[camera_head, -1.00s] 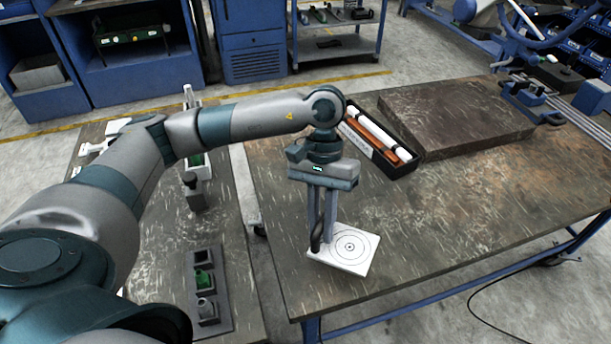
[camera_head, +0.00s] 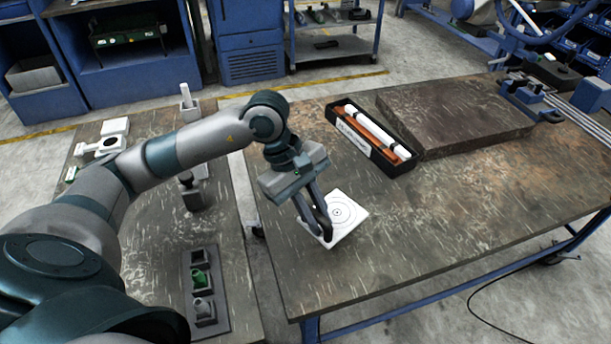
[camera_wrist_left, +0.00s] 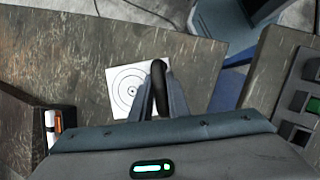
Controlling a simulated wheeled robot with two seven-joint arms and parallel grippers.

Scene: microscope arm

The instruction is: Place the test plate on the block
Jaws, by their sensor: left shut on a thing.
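The test plate (camera_head: 350,212) is a white square with black concentric circles. My left gripper (camera_head: 322,236) is shut on the plate's left edge, with a dark curved piece at the fingertips. In the left wrist view the plate (camera_wrist_left: 124,82) shows beside the fingers (camera_wrist_left: 160,90), partly covered by them. I cannot tell how far the plate is above the table. The block (camera_head: 455,115) is a wide, flat, dark slab at the back of the table, with a bare top. My right gripper is in neither view.
A black open case (camera_head: 370,140) with a white tube and orange parts lies between the plate and the block. A clamp-like device (camera_head: 528,92) stands by the block's right end. The table's (camera_head: 460,220) front right is clear. A side bench holds a small dark tray (camera_head: 222,300).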

